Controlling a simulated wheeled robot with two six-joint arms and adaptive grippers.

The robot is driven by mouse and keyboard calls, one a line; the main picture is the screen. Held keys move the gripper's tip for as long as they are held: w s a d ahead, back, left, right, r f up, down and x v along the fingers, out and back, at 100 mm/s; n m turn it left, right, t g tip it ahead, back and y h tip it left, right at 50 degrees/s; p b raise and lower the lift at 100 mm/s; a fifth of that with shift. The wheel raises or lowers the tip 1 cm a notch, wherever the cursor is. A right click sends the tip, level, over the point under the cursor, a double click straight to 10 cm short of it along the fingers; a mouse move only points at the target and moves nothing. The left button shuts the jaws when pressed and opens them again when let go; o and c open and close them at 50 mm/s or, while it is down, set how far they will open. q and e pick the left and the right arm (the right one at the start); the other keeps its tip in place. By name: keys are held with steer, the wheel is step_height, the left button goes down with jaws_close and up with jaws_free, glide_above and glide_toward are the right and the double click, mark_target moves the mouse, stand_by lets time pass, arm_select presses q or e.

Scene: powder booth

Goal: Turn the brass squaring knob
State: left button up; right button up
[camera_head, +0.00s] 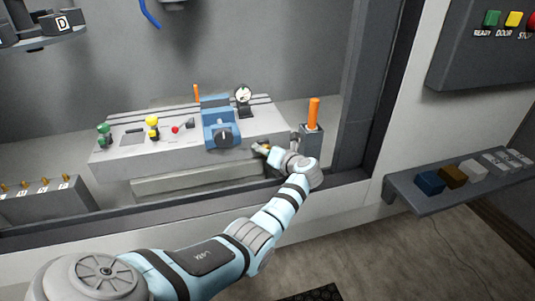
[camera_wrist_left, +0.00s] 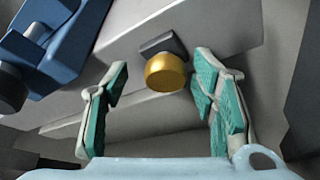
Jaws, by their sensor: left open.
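The brass squaring knob (camera_wrist_left: 167,73) sits on a dark mount on the front face of the grey bench. In the head view it is a small brass spot (camera_head: 261,146), partly hidden by my gripper. My left gripper (camera_head: 268,151) is at the bench's right front end. In the left wrist view its teal-padded fingers (camera_wrist_left: 160,98) are open. The knob shows between the fingertips, nearer the right finger, with no clear contact. My right gripper is not in view.
A blue vise (camera_head: 220,128) stands on the grey bench (camera_head: 130,161) beside a dial gauge (camera_head: 243,96), with green, yellow and red-tipped parts to its left. An orange-handled tool (camera_head: 314,113) stands in a grey holder right of my gripper. A shelf (camera_head: 410,195) holds several blocks.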

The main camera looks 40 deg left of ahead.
arm_select(q)
step_height(320, 180, up, 9)
